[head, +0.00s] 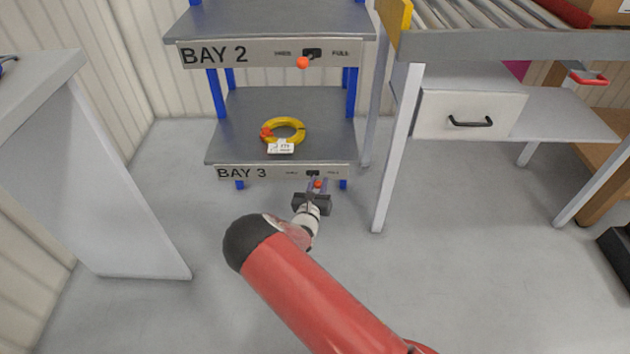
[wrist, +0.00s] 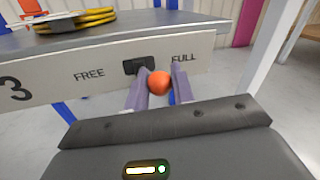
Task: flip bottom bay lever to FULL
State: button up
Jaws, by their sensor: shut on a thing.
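The bottom bay is the shelf (head: 230,140) marked BAY 3. Its front plate (wrist: 105,72) carries FREE at the left and FULL at the right in the wrist view. The lever has a dark pivot (wrist: 138,66) between the words and an orange ball knob (wrist: 159,83). The knob sits below and slightly right of the pivot, towards the FULL side. My gripper (wrist: 160,90) is shut on the knob, one finger on each side of it. In the head view my gripper (head: 317,186) is at the plate's right part, and the knob shows small between the fingers.
A yellow cable coil (head: 284,130) with a white tag lies on the BAY 3 shelf. The BAY 2 shelf (head: 265,22) is above, with its own orange lever knob (head: 302,63). A workbench leg (head: 398,150) stands close at the right. The floor in front is clear.

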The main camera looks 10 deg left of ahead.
jog(key=shift+w+d+n+y+p, duration=0.15)
jog(key=shift+n+y+p, duration=0.3)
jog(key=shift+y, duration=0.65)
jog(key=o, duration=0.9)
jog(key=s, duration=0.7)
jog(key=shift+s+d, duration=0.35)
jog(key=shift+d, duration=0.05)
